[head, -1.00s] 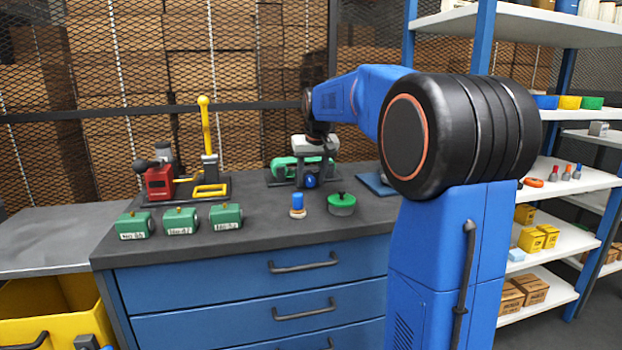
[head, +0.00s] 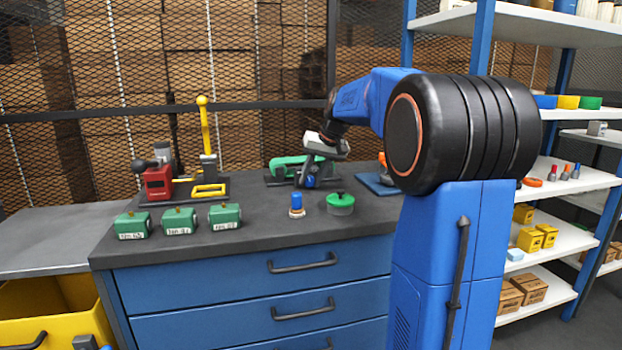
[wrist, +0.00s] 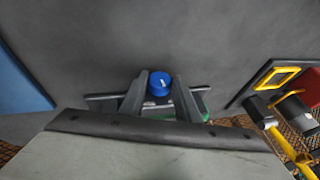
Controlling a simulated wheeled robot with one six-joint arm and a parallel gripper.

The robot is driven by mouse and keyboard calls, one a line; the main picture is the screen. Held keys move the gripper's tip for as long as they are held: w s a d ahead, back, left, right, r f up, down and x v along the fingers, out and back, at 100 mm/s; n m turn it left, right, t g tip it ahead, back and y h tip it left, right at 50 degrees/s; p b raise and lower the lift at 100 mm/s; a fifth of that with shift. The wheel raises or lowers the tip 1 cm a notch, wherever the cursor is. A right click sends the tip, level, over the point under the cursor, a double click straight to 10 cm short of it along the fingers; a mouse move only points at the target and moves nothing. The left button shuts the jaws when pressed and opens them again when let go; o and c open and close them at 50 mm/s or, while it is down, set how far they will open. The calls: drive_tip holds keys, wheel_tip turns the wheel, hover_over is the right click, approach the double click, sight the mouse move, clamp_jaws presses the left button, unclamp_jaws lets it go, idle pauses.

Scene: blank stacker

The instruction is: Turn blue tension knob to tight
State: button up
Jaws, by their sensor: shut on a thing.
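The blue tension knob (head: 310,182) is on the front of a green and grey device (head: 287,168) at the back of the dark worktop. In the wrist view the knob (wrist: 158,84) shows a small white mark and sits between the two grey fingers. My gripper (wrist: 160,86) is shut on it. In the head view my gripper (head: 306,172) is tilted, its body leaning up and right from the knob. The fingers and gripper body partly hide the device. I cannot read any tightness scale.
A blue-topped part (head: 297,203) and a green-lidded round container (head: 340,203) stand in front of the device. Several green blocks (head: 179,221) lie at the front left. A red device with a yellow lever (head: 205,130) stands at back left. Blue shelving (head: 567,175) is at right.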

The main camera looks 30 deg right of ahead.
drive_tip(key=o, duration=1)
drive_tip(key=shift+o, duration=0.2)
drive_tip(key=v, duration=1.7)
drive_tip(key=shift+r, duration=0.2)
drive_tip(key=shift+s, duration=0.1)
